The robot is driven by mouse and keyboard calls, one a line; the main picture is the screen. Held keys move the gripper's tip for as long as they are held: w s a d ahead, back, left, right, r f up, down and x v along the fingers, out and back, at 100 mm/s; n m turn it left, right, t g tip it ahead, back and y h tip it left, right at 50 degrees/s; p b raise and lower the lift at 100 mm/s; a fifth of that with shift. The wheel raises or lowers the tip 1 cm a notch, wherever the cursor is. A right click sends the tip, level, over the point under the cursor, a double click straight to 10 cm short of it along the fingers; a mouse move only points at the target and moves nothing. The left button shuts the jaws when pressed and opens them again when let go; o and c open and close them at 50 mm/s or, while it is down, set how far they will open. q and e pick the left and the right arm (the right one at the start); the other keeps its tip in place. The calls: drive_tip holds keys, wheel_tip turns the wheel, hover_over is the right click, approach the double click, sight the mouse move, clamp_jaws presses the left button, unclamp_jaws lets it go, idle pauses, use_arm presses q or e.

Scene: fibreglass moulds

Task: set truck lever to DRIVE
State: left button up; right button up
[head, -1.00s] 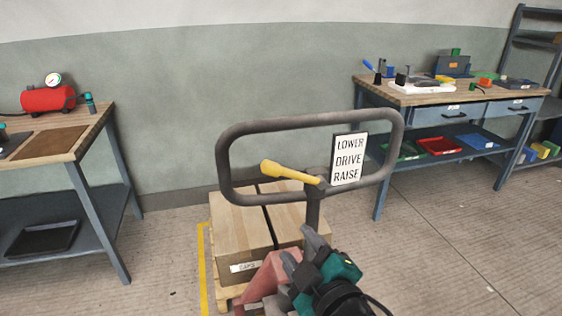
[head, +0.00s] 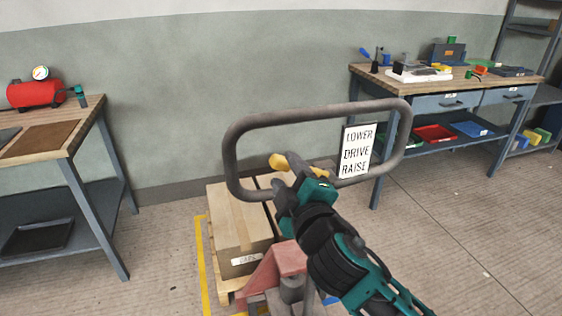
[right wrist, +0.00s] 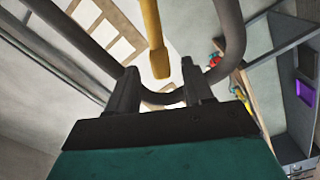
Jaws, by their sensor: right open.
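The truck's grey loop handle (head: 240,127) stands in the middle of the head view. Its yellow lever (head: 279,161) points left from the pivot, and most of it is hidden behind my right gripper (head: 287,179). A white sign (head: 356,152) on the handle reads LOWER, DRIVE, RAISE from top to bottom. In the right wrist view my right gripper (right wrist: 159,82) is open, with the rounded end of the lever (right wrist: 159,66) showing between its two fingers. I cannot tell whether they touch. My left gripper is not in view.
The red truck body (head: 277,263) stands below, with a cardboard box (head: 232,225) on a pallet behind it. A workbench (head: 60,146) is at the left and a tool bench (head: 400,80) at the right. Open floor (head: 450,250) lies at the lower right.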

sight(283, 168)
drive_tip(key=shift+x, duration=2.25)
clamp_jaws()
